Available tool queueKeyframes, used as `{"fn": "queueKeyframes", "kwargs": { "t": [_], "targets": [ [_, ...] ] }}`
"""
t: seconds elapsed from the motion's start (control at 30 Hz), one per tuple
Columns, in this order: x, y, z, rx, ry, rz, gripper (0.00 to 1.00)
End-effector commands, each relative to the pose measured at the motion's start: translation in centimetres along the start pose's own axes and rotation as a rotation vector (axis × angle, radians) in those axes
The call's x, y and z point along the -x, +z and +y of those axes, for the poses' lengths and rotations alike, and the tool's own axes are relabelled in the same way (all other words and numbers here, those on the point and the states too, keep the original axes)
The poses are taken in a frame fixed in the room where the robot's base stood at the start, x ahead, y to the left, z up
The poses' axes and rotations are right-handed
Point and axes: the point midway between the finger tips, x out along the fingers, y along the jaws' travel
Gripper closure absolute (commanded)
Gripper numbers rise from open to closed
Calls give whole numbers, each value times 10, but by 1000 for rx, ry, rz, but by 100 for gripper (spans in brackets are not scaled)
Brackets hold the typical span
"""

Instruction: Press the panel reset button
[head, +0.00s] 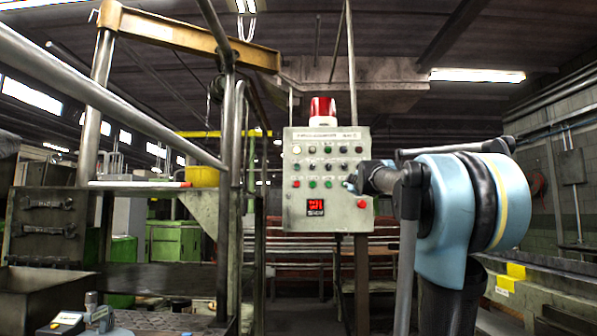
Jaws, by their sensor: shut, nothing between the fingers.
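The control panel (325,215) is a pale grey-green box on a post in the middle of the head view. It carries rows of small round buttons in white, dark, red and green, a lit red display (315,207) and a red button (361,204) at its lower right. The labels are too small to read, so I cannot tell which button is the reset. My gripper (351,185) is shut and empty in front of the panel's right side. It hides part of the lower button row. I cannot tell whether its tip touches the panel.
A red beacon (322,110) stands on top of the panel. Metal pipes and a yellow beam (190,40) stand on the left, near a metal bin (45,300). Green cabinets (177,242) are behind. The space just below the panel's left side looks open.

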Motion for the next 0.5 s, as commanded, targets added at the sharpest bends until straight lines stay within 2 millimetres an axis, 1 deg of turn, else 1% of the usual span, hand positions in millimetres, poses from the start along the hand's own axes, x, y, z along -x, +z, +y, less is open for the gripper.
{"fn": "queueKeyframes", "kwargs": {
  "t": [0.03, 0.1, 0.17, 0.2, 0.3, 0.4, 0.5],
  "targets": [
    [-12, -19, 10, 38, -5, 56, 100],
    [-24, -44, 19, 98, -17, 141, 100],
    [-33, -65, 25, 148, -33, 213, 100],
    [-39, -79, 28, 181, -46, 261, 100],
    [-48, -109, 32, 259, -85, 378, 100],
    [-54, -132, 31, 327, -129, 481, 100],
    [-55, -149, 28, 379, -170, 565, 100]
  ]
}}
